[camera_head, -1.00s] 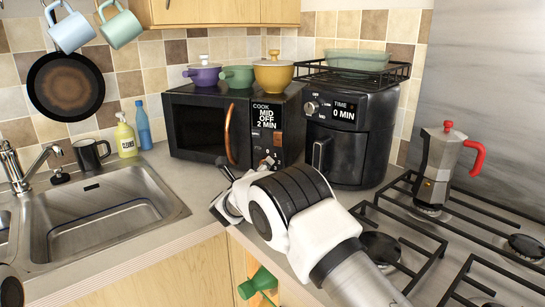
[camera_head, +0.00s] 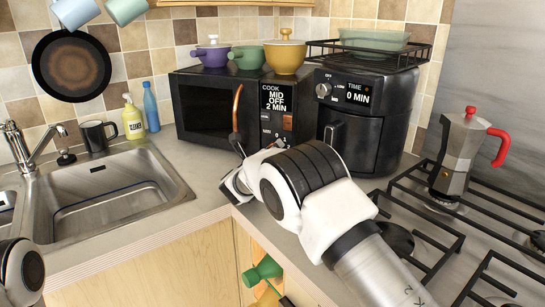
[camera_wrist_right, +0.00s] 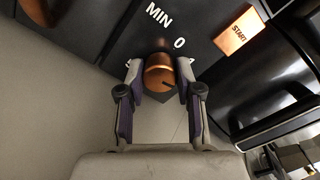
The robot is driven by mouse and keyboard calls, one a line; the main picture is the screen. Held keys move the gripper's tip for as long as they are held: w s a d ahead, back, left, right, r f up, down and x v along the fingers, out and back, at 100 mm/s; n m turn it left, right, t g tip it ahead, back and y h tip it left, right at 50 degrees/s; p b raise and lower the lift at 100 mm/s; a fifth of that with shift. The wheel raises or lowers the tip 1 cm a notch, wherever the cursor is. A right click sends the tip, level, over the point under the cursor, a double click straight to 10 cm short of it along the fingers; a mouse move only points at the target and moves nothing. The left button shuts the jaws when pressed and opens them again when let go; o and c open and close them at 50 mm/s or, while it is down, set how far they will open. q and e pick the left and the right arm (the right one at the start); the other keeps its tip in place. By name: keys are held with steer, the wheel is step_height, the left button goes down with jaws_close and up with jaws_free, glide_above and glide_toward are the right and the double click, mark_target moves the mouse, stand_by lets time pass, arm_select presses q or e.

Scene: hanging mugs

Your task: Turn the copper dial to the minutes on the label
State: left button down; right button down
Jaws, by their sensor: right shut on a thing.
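In the head view my right gripper (camera_head: 258,145) reaches the lower control panel and largely hides the dial. In the right wrist view the right gripper (camera_wrist_right: 160,82) is shut on the dial, one finger on each side. My left gripper is out of view; only part of that arm shows at lower left.
A copper START button (camera_wrist_right: 240,32) lies right of the dial. The black air fryer (camera_head: 365,130), its display reading TIME 0 MIN, stands close right of the microwave. A moka pot (camera_head: 460,155) stands on the hob. The sink (camera_head: 105,190) is at left.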

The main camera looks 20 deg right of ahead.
mark_target(277, 113)
steer(key=shift+f+m+b, duration=0.4)
steer(key=shift+m+b, duration=0.1)
steer(key=shift+b, duration=0.05)
steer(key=shift+r, duration=0.15)
steer(key=shift+r+m, duration=0.15)
steer(key=shift+m, duration=0.15)
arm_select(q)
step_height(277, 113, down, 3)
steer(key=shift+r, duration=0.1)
arm_select(e)
steer(key=shift+r, duration=0.1)
steer(key=c, duration=0.8)
jaws_free()
steer(key=shift+d, duration=0.1)
steer(key=shift+o, duration=0.2)
step_height(277, 113, up, 10)
steer(key=shift+f, duration=0.1)
